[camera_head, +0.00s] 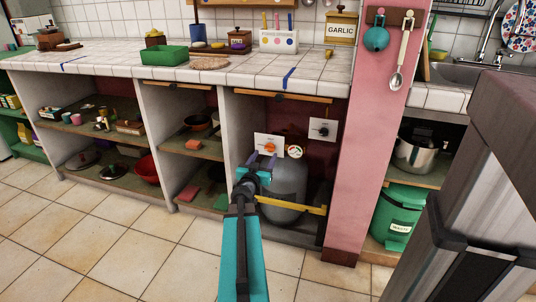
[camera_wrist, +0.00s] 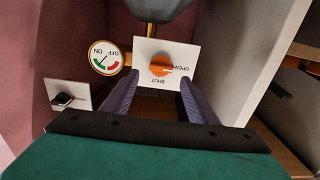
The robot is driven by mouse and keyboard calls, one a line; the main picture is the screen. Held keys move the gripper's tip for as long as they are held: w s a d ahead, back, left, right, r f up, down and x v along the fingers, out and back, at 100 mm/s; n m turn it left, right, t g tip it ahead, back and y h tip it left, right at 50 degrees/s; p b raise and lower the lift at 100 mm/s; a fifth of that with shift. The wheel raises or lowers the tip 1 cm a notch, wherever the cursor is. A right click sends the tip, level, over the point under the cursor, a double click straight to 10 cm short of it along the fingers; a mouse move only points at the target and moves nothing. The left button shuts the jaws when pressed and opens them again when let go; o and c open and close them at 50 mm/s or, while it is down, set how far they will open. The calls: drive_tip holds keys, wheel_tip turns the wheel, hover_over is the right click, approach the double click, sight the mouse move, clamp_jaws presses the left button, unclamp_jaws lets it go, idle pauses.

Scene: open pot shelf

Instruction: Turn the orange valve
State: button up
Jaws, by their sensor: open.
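The orange valve (camera_head: 270,147) is a small round knob on a white plate, on the back wall of the right shelf bay. In the wrist view the orange valve (camera_wrist: 161,66) shows upside down, with "OPEN" and "SHUT" printed beside it. My gripper (camera_wrist: 158,88) is open, its two purple fingers pointing toward the plate, one on each side of the knob's line and apart from it. In the head view my gripper (camera_head: 262,160) is just in front of and below the valve, at the bay opening.
A black knob on a white plate (camera_wrist: 66,98) is farther off. A grey gas tank (camera_head: 287,187) stands below, behind a yellow strap (camera_head: 300,206). A grey partition (camera_head: 240,125) bounds the bay's left side.

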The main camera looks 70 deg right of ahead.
sight(269, 149)
drive_tip(key=shift+w+d+b, duration=0.2)
drive_tip(key=shift+d+b, duration=0.55)
drive_tip(key=shift+d, duration=1.9)
drive_tip(key=c, duration=1.1)
